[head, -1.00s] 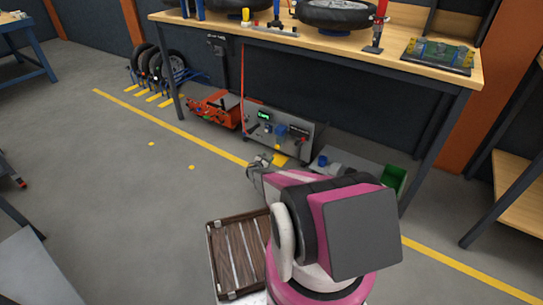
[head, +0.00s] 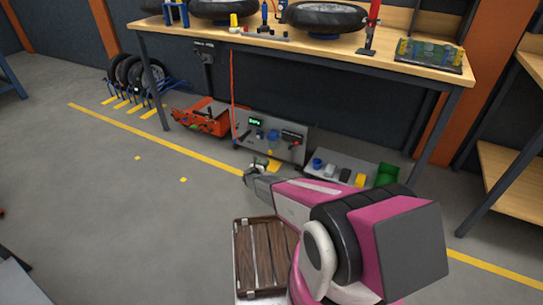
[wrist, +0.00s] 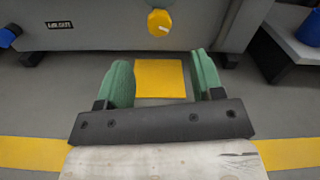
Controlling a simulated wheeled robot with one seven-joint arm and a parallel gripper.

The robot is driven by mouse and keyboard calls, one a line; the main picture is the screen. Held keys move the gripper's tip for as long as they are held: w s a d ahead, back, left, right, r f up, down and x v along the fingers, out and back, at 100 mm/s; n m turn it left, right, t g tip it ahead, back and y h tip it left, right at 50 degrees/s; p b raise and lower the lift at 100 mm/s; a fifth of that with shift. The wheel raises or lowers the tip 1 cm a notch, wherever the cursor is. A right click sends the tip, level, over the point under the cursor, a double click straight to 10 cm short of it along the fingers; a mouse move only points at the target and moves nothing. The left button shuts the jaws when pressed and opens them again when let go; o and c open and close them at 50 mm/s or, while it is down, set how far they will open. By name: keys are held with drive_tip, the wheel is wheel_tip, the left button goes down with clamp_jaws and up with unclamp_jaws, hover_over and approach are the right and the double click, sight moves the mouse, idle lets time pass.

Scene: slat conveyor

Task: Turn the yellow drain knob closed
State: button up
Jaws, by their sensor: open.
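The yellow drain knob (wrist: 159,22) is at the top middle of the wrist view, low on the front of a grey machine (wrist: 120,22). It is round, with a pale mark on its face. In the head view the grey machine (head: 295,150) stands on the floor under the workbench. My gripper (wrist: 162,72) is open and empty, its green pads apart. The knob lies ahead of the fingertips, roughly centred between them, with a gap. In the head view my gripper (head: 256,169) is low in front of the machine.
A yellow floor patch (wrist: 160,79) lies between my fingers. A blue knob (wrist: 6,38) is left on the machine. A grey tray with a blue cup (head: 317,164) and a green bin (head: 387,174) stand to its right. An orange machine (head: 203,117) is to the left.

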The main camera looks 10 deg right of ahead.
sight(269, 153)
drive_tip(key=x, duration=0.9)
drive_tip(key=shift+a, duration=0.1)
drive_tip(key=c, duration=0.9)
